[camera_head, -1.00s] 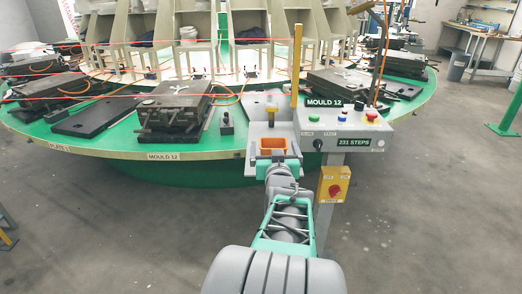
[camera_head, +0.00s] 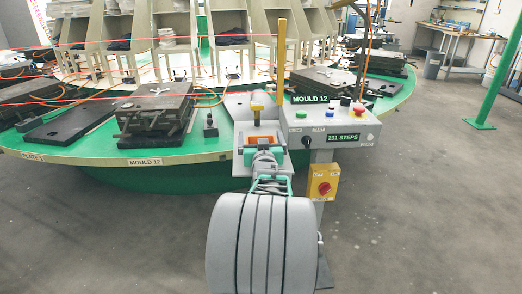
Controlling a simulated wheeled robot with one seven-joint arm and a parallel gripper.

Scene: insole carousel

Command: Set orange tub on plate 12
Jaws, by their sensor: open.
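The orange tub (camera_head: 262,142) is on the grey tray (camera_head: 240,165) beside the control console, partly hidden by my gripper (camera_head: 264,148). My gripper is open, at the near side of the tub; whether its fingers are around the tub or touch it cannot be told. The green turntable rim carries a label MOULD 12 (camera_head: 145,161) below a dark mould stack (camera_head: 155,115). Left of it is a label reading PLATE 1 (camera_head: 33,157), its end unclear, below a flat dark plate (camera_head: 70,123) that looks bare.
The control console (camera_head: 330,125) stands right of the tray, with a yellow switch box (camera_head: 323,182) below. A yellow post (camera_head: 281,60) rises behind the tray. A small dark fitting (camera_head: 210,126) stands between mould stack and tray. Red lines cross above the turntable's left side.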

